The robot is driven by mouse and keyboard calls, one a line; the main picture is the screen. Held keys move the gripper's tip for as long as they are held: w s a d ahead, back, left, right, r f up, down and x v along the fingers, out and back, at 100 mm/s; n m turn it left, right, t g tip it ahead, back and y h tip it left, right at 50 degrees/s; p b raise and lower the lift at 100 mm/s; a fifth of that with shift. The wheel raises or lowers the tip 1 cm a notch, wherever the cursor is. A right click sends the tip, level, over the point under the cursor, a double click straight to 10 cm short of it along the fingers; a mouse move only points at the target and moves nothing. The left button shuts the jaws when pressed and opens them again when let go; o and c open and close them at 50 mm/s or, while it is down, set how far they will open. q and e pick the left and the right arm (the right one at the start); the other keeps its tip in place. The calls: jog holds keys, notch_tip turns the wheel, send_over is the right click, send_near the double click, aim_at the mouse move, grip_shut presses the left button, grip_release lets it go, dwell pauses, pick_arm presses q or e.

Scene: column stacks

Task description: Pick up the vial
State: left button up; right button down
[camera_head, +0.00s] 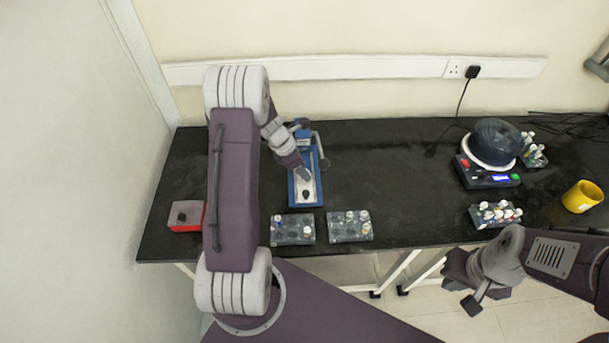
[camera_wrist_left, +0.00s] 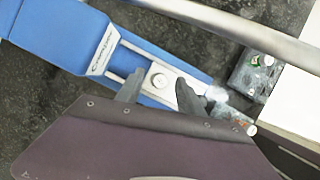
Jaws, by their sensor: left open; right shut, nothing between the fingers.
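A blue bench device (camera_head: 305,202) with a metal lever handle stands on the dark table; its printed top shows large in the left wrist view (camera_wrist_left: 60,28). A round white cap with a grey centre, apparently the top of a vial (camera_wrist_left: 158,81), sits on the device's pale plate. My left gripper (camera_head: 304,176) is over the device. In the left wrist view its two dark fingers (camera_wrist_left: 160,92) are open, one on either side of the cap, with no visible contact. My right gripper (camera_head: 474,299) is shut and empty, low in front of the table's edge.
Vial racks (camera_head: 292,230) (camera_head: 350,226) stand near the front edge, with another rack (camera_head: 496,215) to the right. A red-sided box (camera_head: 187,216) is at left. A round-topped instrument (camera_head: 490,150) and yellow cup (camera_head: 582,196) stand right. The table's middle is clear.

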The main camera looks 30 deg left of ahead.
pick_arm(q)
grip_shut()
jog(key=shift+r, duration=0.15)
